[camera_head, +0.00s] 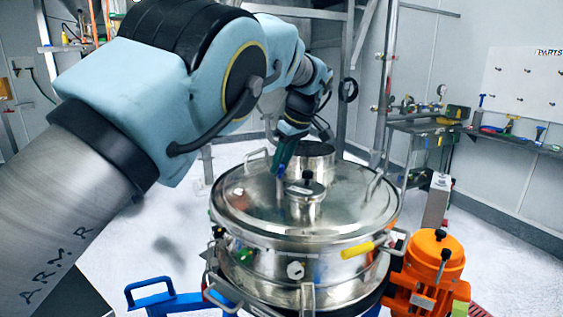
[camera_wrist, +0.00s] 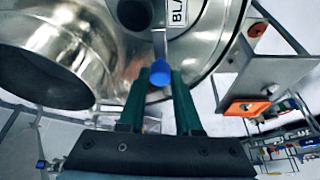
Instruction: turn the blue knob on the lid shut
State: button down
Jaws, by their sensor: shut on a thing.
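The sifter's round steel lid (camera_head: 245,200) lies on the drum. A small capped port with a black knob (camera_head: 307,176) stands on it, and an open steel cylinder rises behind. In the wrist view the blue knob (camera_wrist: 160,72) sits between the green fingers of my gripper (camera_wrist: 160,84), at their tips, with a metal stem beyond it. My gripper is shut on the blue knob. In the head view my gripper (camera_head: 282,163) reaches down to the lid just left of the capped port. The fingers mostly hide the knob there, so its turn angle is hard to tell.
A yellow-handled clamp (camera_head: 362,249) is on the drum's front right. An orange motor unit (camera_head: 432,262) stands at the right. A blue handle (camera_head: 150,292) is at the lower left. A bench (camera_head: 430,127) with tools runs along the back right wall.

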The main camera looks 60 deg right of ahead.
jog(key=c, duration=0.6)
grip_release()
jog(key=d+b+v, duration=0.1)
jog(key=v, duration=0.9)
jog(key=shift+s+a+r+b, duration=0.2)
jog(key=shift+a+r+b, duration=0.2)
jog(key=shift+a, duration=0.1)
